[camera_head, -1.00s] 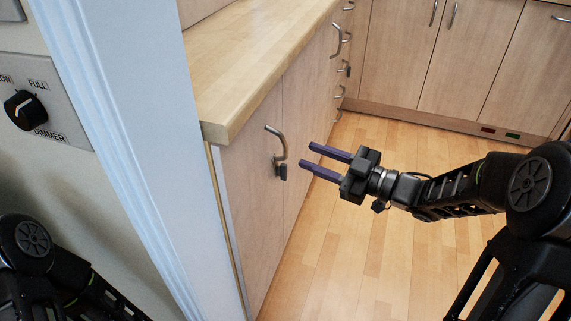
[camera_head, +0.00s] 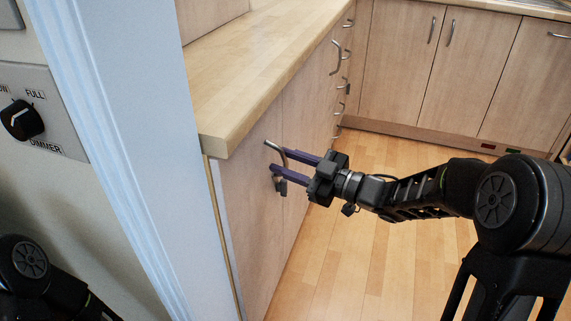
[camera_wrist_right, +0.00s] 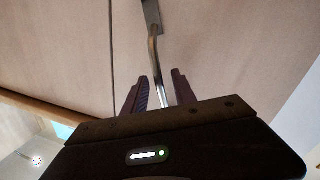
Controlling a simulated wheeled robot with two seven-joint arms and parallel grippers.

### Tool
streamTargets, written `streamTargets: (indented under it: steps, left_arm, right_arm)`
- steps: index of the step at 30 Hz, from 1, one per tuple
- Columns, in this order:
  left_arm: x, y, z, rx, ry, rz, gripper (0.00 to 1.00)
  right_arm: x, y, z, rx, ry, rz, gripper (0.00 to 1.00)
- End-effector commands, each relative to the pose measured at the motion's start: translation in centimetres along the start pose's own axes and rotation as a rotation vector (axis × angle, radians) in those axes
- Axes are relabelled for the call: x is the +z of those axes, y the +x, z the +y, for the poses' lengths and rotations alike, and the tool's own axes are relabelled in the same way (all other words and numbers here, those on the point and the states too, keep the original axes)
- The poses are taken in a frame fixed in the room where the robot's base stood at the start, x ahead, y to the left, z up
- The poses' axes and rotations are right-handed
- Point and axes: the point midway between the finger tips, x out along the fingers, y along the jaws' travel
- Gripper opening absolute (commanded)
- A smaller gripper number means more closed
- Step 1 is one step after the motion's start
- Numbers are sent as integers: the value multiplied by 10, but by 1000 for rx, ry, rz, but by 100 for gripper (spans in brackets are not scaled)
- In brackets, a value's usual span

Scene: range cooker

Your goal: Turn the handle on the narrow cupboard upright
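The narrow cupboard (camera_head: 250,215) is the pale wood door below the near end of the worktop. Its curved metal handle (camera_head: 270,144) hangs tilted on the door, with a dark fitting at its lower end. In the right wrist view, the handle (camera_wrist_right: 154,50) runs from a grey plate down between my two fingers. My right gripper (camera_head: 277,160) is at the handle, its purple fingers open on either side of the bar, with gaps visible in the wrist view. The fingers hide part of the handle in the head view. My left gripper is out of view.
A wooden worktop (camera_head: 245,75) overhangs the cupboard. A white door frame (camera_head: 120,130) stands at its left, beside a dimmer switch (camera_head: 22,120). More cupboards (camera_head: 395,70) with handles line the back. The wooden floor (camera_head: 350,270) is clear.

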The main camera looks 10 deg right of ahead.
Motion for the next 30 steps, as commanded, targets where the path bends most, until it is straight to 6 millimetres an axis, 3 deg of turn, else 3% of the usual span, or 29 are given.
streamTargets:
  steps: [9,21,30]
  left_arm:
    - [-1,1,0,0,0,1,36]
    - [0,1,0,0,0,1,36]
    - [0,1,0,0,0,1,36]
  right_arm:
    - [0,4,0,1,1,0,33]
    - [0,4,0,1,1,0,1]
    - [0,4,0,1,1,0,0]
